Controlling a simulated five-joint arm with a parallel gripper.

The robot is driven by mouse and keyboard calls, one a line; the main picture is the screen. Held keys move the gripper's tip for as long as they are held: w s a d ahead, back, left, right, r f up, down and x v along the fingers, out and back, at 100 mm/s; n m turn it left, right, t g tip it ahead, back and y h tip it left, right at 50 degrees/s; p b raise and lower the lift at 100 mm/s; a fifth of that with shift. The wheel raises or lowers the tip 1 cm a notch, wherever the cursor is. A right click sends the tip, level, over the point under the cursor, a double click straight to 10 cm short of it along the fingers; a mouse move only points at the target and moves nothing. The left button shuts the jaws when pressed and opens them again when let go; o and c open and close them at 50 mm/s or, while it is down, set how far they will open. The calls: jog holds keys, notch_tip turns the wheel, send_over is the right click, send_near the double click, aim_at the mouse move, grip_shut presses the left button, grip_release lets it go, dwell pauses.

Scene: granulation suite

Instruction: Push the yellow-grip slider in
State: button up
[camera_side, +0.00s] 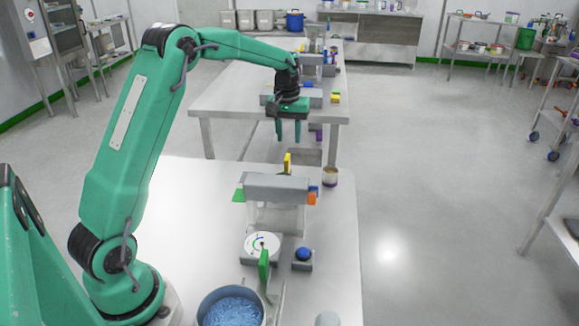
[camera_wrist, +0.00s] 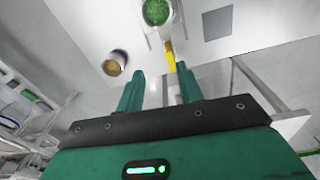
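The yellow grip of the slider (camera_side: 287,162) stands upright at the back of a grey-topped housing (camera_side: 275,187) on the near table. In the wrist view the yellow grip (camera_wrist: 169,54) is a narrow strip just beyond my fingertips, nearer the right finger. My gripper (camera_side: 289,137) points down with its two green fingers apart and nothing seen between them. In the side view it appears above the yellow grip, with a gap. My gripper also shows in the wrist view (camera_wrist: 160,72). The rest of the slider is hidden by the housing.
A green tab (camera_side: 239,195), an orange tab (camera_side: 312,198) and a blue piece (camera_side: 314,189) stick out of the housing. A can (camera_side: 330,177) stands to its right. A dial (camera_side: 262,245), blue knob (camera_side: 303,254) and pot of blue granules (camera_side: 231,306) are in front.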

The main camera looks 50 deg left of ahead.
jog(key=n, duration=0.1)
send_over(287, 157)
jog(key=shift+g, duration=0.3)
notch_tip(287, 157, down, 5)
jog(key=shift+w+a+f, duration=0.1)
jog(key=shift+a, duration=0.05)
jog(key=shift+f, duration=3.9)
jog(key=shift+c, duration=0.5)
grip_shut()
